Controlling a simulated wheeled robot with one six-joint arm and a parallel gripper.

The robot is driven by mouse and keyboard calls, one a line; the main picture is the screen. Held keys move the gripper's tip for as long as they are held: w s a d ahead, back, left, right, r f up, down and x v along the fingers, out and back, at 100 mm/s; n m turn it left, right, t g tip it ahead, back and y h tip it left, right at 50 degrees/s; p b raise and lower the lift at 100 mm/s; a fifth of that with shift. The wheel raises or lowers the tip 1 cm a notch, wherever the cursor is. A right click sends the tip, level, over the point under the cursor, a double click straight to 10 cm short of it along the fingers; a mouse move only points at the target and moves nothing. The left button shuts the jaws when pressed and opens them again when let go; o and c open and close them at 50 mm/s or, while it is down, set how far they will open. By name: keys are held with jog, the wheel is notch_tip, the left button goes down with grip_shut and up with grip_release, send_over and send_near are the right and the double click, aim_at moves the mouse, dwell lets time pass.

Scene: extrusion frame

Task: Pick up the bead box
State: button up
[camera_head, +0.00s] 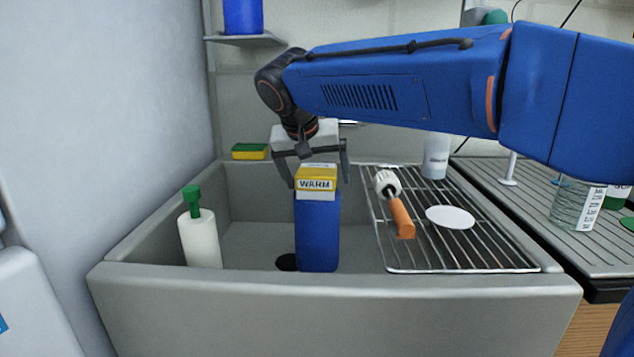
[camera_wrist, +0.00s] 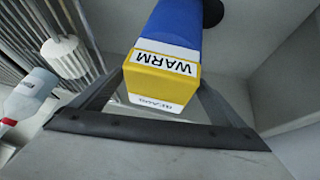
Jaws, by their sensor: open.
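The bead box is tall and blue (camera_head: 317,232) with a white band and a yellow top marked WARM, standing upright in the grey sink. In the wrist view its yellow top (camera_wrist: 162,75) faces the camera, with a second label that seems to read BEADS on the end. My gripper (camera_head: 318,180) is above the sink, pointing down, with its fingers spread to either side of the yellow top. In the wrist view the open fingers (camera_wrist: 165,88) flank the top, with a visible gap on the right; contact on the left cannot be told.
A white bottle with a green top (camera_head: 201,238) stands in the sink at left. A sponge (camera_head: 249,151) lies on the back rim.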

jog(key=c, duration=1.3)
jog(key=shift+r, duration=0.1)
